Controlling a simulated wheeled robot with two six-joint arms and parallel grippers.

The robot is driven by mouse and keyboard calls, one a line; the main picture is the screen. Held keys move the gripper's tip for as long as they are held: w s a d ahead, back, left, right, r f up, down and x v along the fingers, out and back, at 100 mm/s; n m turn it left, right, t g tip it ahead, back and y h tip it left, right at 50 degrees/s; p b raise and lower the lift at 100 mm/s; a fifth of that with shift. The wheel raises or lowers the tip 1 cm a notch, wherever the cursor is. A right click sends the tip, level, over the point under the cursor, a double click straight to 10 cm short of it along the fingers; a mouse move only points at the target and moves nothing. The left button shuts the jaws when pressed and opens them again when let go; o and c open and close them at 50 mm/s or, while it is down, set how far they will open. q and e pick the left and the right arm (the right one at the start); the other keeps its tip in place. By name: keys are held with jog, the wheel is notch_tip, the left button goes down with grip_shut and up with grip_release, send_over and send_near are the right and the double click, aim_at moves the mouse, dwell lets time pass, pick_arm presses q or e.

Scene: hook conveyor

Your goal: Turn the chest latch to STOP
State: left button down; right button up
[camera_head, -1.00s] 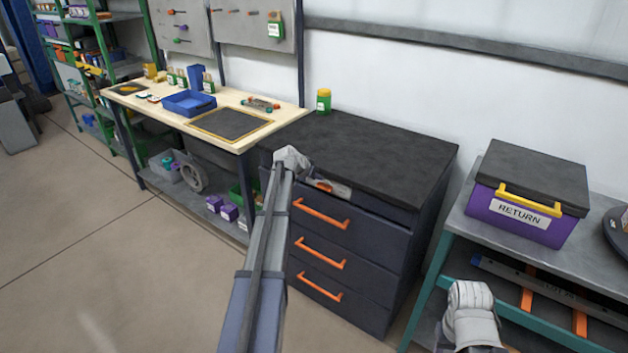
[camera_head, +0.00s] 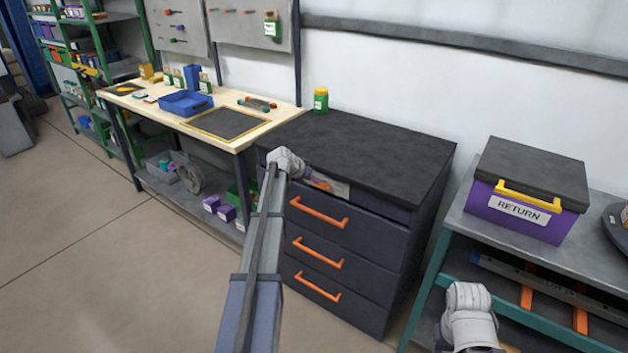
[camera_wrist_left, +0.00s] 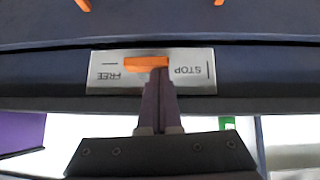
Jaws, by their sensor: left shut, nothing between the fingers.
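The chest latch is an orange bar (camera_wrist_left: 145,62) on a pale plate (camera_wrist_left: 103,82) set in the dark chest's front. In the left wrist view the plate reads upside down, with FREE on the left and STOP on the right. The bar lies lengthwise along the plate, its left end towards FREE. My left gripper (camera_wrist_left: 160,73) is shut and empty, its fingertips at the bar's right part; I cannot tell if they touch. In the head view the plate (camera_head: 341,190) shows above the top drawer, partly hidden by my left wrist. My right gripper is out of view.
The dark chest (camera_head: 365,150) has drawers with orange handles, and a green jar (camera_head: 321,100) on top. A workbench (camera_head: 150,108) stands to its left. A purple RETURN box (camera_head: 518,222) sits on the shelf unit (camera_head: 460,210) at right.

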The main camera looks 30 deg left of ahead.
pick_arm(q)
jog(key=shift+a+f+n+h, duration=0.15)
jog(key=shift+a+n+h, duration=0.15)
jog(key=shift+h, duration=0.1)
jog(key=f+n+h+b, duration=0.1)
jog(key=n+h+b, duration=0.1)
jog(key=b, duration=0.4)
jog(key=a+f+n+t+h+b, duration=0.1)
jog(key=f+n+h+b, duration=0.1)
jog(key=h+b, duration=0.3)
jog(key=f+n+t+h+b, duration=0.1)
jog(key=f+n+h+b, duration=0.1)
jog(key=b, duration=0.5)
jog(key=shift+a+n+h+b, duration=0.2)
jog(key=shift+n+h+b, duration=0.15)
jog(key=shift+n+h, duration=0.25)
jog(key=shift+d+t+h+b, duration=0.1)
jog(key=shift+t+h+b, duration=0.2)
jog(key=shift+h+b, duration=0.1)
